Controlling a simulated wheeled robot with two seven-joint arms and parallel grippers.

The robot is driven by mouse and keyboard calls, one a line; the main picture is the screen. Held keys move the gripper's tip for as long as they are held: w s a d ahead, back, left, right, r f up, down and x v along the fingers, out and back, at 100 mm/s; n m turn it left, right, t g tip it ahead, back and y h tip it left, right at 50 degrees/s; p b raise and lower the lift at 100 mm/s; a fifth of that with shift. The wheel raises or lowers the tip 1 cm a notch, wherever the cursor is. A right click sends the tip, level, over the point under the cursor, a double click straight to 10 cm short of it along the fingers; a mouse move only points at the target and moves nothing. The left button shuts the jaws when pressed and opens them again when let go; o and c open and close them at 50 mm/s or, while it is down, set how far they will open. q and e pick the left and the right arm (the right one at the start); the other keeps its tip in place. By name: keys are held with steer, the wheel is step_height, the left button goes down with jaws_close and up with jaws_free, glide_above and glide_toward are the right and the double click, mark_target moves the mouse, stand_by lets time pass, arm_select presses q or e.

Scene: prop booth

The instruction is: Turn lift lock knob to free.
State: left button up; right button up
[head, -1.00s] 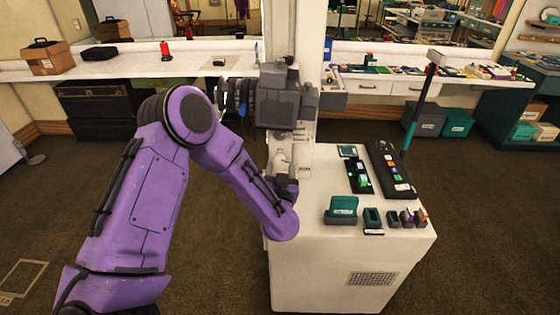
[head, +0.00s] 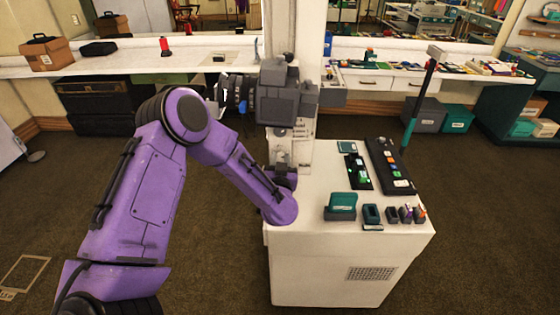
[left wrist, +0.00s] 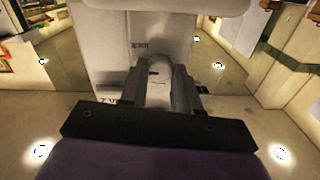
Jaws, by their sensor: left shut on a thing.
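The lift lock knob (left wrist: 157,68) is a pale rounded piece on a white upright panel in the left wrist view. In the head view the pale knob part (head: 282,158) shows low on the white column, partly hidden by my gripper. My left gripper (left wrist: 159,88) has its two dark fingers on either side of the knob and is shut on it. In the head view the left gripper (head: 283,172) is small and mostly hidden behind my purple wrist. Small dark lettering (left wrist: 139,45) beside the knob is too blurred to read. My right gripper is out of view.
A dark grey boxy device (head: 285,100) with a lens sits above the knob on the column. The white cabinet top (head: 310,235) holds a black button panel (head: 390,167) and a teal holder (head: 341,205). Carpet at the right is clear.

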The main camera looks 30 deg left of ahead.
arm_select(q)
steer(key=n+b, duration=0.1)
steer(key=n, duration=0.3)
steer(key=shift+f+b, duration=0.1)
steer(key=shift+b, duration=0.25)
steer(key=n+b, duration=0.2)
steer(key=n, duration=0.2)
steer(key=shift+n, duration=0.3)
steer(key=n+b, duration=0.2)
steer(key=n, duration=0.3)
steer(key=shift+a+f+b, duration=0.1)
steer(key=shift+b, duration=0.3)
steer(key=shift+n+h+b, duration=0.4)
steer(key=shift+n+b, duration=0.5)
steer(key=shift+n, duration=0.8)
steer(key=o, duration=1.1)
steer(key=shift+c, duration=0.2)
